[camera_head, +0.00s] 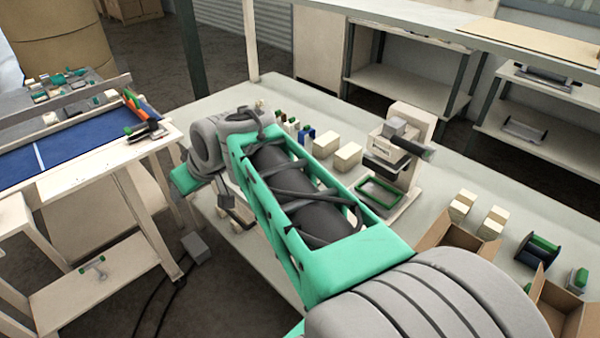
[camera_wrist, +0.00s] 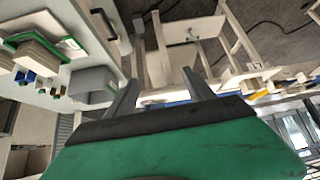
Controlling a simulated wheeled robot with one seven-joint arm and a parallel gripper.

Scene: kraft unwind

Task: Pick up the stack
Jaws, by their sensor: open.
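Several pale cream blocks that look like paper stacks stand on the long table (camera_head: 455,165). One stack (camera_head: 325,143) and another stack (camera_head: 348,157) sit beyond my arm, left of the dispenser. Two more stacks (camera_head: 460,207) (camera_head: 492,222) stand at the right. I cannot tell which stack is meant. My gripper (camera_wrist: 160,92) is open and empty between its fingers in the wrist view. It hangs near the table's left edge, apart from the stacks. In the head view my arm hides part of the table.
A cream dispenser (camera_head: 408,135) with a green-rimmed tray (camera_head: 380,192) stands mid-table. Small green and blue items (camera_head: 290,127) stand behind my arm. Cardboard boxes (camera_head: 450,240) and a dark spool (camera_head: 537,250) are at the right. A blue-topped bench (camera_head: 75,145) is at the left.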

